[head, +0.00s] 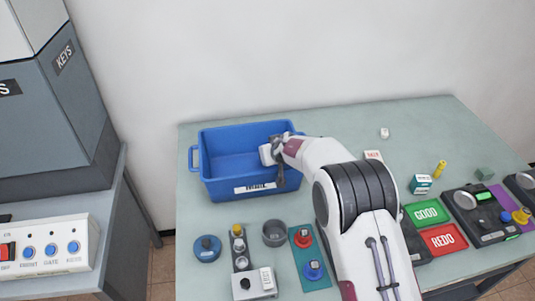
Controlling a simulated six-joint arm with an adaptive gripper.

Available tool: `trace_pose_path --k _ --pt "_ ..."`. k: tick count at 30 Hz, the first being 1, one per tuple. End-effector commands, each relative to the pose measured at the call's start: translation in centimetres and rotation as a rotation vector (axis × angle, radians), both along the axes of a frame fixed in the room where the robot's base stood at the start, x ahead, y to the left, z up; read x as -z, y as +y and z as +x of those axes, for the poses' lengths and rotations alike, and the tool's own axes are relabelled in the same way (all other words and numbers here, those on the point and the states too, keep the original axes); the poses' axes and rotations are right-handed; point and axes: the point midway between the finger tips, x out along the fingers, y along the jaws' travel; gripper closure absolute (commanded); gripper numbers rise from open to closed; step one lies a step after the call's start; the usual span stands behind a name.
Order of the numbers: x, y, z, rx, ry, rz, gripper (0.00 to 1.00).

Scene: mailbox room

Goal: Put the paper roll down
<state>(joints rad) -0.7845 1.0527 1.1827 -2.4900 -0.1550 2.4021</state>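My gripper (280,183) hangs over the right part of a blue bin (231,137) on the table. The gripper is small and dark in the head view, and its fingertips are hard to make out. A small white rounded shape (267,155) shows at the gripper's left side. I cannot tell whether it is the paper roll or a part of my wrist. A small white piece (384,133) lies on the table at the back, right of the arm, too small to identify. The bin's inner right end is partly hidden by my gripper.
In front of the bin are a blue round item (207,248), a grey cup (274,233) and a teal board (309,259). Right of my arm are green GOOD (427,214) and red REDO (443,239) pads, a small box (420,184) and a yellow cylinder (440,169). The table's back right is mostly clear.

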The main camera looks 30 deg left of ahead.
Motion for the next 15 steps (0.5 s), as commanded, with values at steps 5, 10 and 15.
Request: trace_pose_path --k 5,10,15 --pt "-0.03 0.00 0.00 0.000 0.000 0.000 0.71" --pt "-0.04 0.01 0.00 0.000 0.000 0.000 0.71" --pt "-0.21 0.01 0.00 0.000 0.000 0.000 0.71"
